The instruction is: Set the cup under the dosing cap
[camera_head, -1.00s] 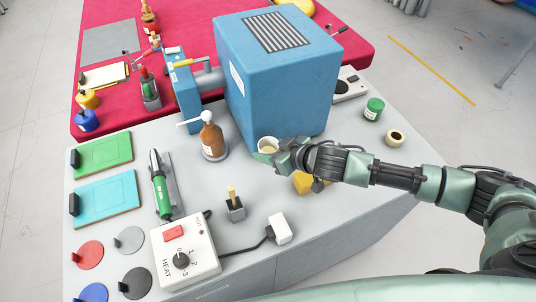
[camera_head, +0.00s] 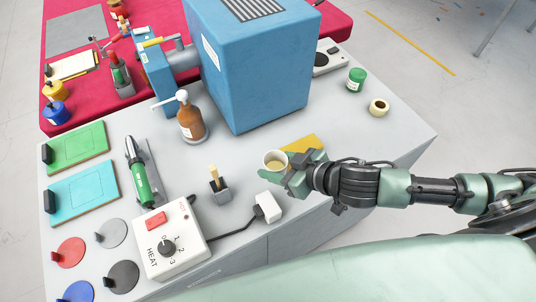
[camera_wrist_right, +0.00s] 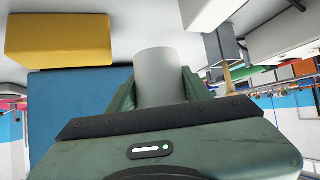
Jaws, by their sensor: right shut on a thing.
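The cup (camera_head: 275,159) is small and pale, upright, with its open top showing in the head view. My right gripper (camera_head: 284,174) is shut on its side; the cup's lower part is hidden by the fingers. In the right wrist view the cup (camera_wrist_right: 160,78) is a plain grey-white cylinder between both fingers (camera_wrist_right: 160,92). The brown bottle (camera_head: 190,124) stands to the left of the cup, well apart from it, in front of the blue box. Its white dosing cap (camera_head: 182,97) has a spout pointing left. My left gripper is not in view.
A yellow block (camera_head: 303,144) lies just behind my right gripper. The large blue box (camera_head: 257,75) stands behind. Grey tabletop between bottle and cup is clear.

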